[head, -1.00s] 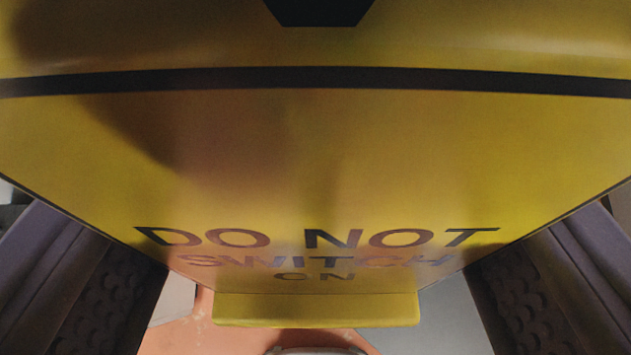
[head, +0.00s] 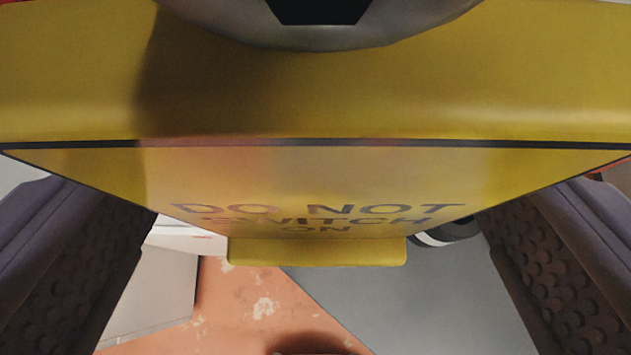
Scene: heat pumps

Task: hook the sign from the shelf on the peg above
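The yellow sign (head: 316,178) reads DO NOT SWITCH ON and fills the upper middle of the head view, tilted and seen at a steep angle. A yellow lip (head: 316,252) shows at its far end. My gripper (head: 318,285) has its two dark, bumpy fingers spread wide, one on each side of the sign. They look open; the sign hides their upper parts, so contact is unclear. A grey rounded thing (head: 405,32) overlaps the sign's near edge at the top; whether it is the peg I cannot tell. The shelf is not recognisable.
Far below lie a worn orange floor patch (head: 260,315) and a grey floor area (head: 400,305). A pale box-like thing (head: 155,290) stands at left. A black and white rounded thing (head: 450,232) shows partly behind the sign at right.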

